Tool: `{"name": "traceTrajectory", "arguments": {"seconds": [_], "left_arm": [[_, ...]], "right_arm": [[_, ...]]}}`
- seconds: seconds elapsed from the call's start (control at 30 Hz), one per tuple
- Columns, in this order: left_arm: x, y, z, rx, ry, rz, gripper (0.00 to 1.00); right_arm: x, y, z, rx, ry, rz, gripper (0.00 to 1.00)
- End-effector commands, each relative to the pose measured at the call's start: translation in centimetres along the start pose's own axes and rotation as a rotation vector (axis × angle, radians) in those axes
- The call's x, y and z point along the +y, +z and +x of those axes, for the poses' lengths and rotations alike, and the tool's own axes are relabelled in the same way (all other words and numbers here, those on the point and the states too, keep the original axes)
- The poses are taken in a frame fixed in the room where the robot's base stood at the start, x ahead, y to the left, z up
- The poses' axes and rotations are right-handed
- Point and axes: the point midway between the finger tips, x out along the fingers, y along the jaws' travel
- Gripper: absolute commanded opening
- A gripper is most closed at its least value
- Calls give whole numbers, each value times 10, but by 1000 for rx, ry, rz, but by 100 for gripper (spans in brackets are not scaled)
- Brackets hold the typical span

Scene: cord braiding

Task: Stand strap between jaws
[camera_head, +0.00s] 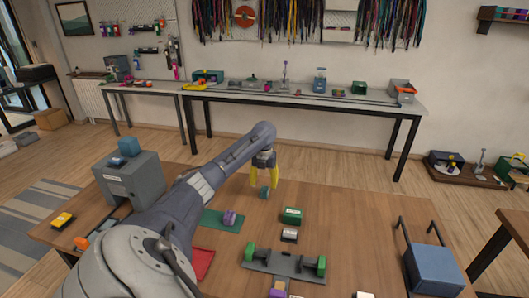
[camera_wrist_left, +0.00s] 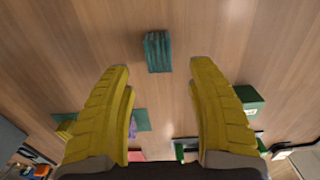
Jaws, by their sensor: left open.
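A small teal ribbed piece (camera_head: 264,193), which may be the strap, is on the wooden table at the far side. It also shows in the left wrist view (camera_wrist_left: 157,52), just beyond the fingertips. My left gripper (camera_head: 264,179) is open above it, with its yellow fingers spread to either side. In the left wrist view nothing is held between the fingers (camera_wrist_left: 160,70). A dark fixture (camera_head: 283,264) with a green block at each end, which may be the jaws, lies nearer the front. The gap between its blocks looks empty of any strap. My right gripper is not in view.
A green box (camera_head: 292,215) and a small dark-and-white block (camera_head: 289,235) stand behind the fixture. A purple piece (camera_head: 229,217) sits on a green mat (camera_head: 212,225). A grey cabinet (camera_head: 128,178) is left, a blue box (camera_head: 436,270) right. The table's far right is clear.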

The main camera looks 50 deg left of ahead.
Motion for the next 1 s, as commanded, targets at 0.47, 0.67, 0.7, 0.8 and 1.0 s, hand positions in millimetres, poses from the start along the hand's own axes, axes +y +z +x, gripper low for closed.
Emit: {"name": "traceTrajectory", "arguments": {"seconds": [0.47, 0.67, 0.7, 0.8, 1.0], "left_arm": [[-1, 2, 39, 2, -1, -1, 58], [0, 2, 55, 1, 0, -2, 58], [0, 2, 57, 1, 0, -1, 58], [0, 2, 58, 0, 1, 0, 58], [0, 2, 58, 0, 1, -1, 59]], "right_arm": [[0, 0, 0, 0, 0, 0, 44], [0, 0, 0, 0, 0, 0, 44], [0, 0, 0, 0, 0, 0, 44], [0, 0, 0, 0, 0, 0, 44], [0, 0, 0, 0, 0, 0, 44]]}}
